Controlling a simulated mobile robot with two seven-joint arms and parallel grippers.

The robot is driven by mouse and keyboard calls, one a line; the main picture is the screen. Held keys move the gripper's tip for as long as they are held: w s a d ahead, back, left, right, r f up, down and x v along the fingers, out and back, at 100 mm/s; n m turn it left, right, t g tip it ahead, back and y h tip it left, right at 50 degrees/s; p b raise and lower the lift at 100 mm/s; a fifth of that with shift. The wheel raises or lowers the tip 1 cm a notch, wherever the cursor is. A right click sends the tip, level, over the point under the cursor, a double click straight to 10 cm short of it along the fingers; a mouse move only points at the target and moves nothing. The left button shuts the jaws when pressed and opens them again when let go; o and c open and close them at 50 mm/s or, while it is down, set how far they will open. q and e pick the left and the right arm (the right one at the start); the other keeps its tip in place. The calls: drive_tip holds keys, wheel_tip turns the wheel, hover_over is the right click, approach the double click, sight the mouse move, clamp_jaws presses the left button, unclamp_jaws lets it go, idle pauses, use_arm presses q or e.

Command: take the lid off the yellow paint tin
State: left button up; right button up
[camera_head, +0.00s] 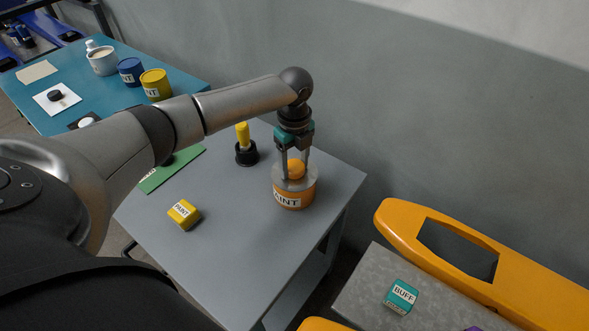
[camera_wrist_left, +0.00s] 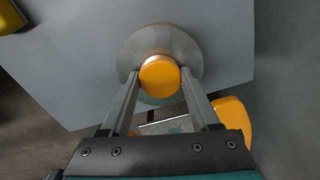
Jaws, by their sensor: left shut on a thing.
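My left gripper (camera_head: 295,173) points down over the grey side table, shut on the round orange knob (camera_wrist_left: 160,76) of a grey disc lid (camera_wrist_left: 135,50). The lid is at the top of an orange tin (camera_head: 303,193) labelled "PAINT"; I cannot tell whether there is a gap between them. This tin looks orange. A plainly yellow tin (camera_head: 155,84) with a partly hidden label stands on the blue table at the left, away from the gripper. My right gripper is in neither view.
On the grey table (camera_head: 250,255) are a yellow block (camera_head: 184,213), a black holder (camera_head: 246,156) with a yellow-handled thing and a green mat (camera_head: 165,180). The blue table (camera_head: 110,112) holds a blue tin (camera_head: 131,71) and white cup (camera_head: 102,61). An orange frame (camera_head: 530,275) stands right.

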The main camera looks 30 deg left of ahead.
sight(295, 166)
use_arm(q)
drive_tip(key=c, duration=0.4)
drive_tip(key=shift+d+r+p, duration=0.1)
drive_tip(key=shift+r+p, duration=1.1)
drive_tip(key=shift+r, duration=8.8)
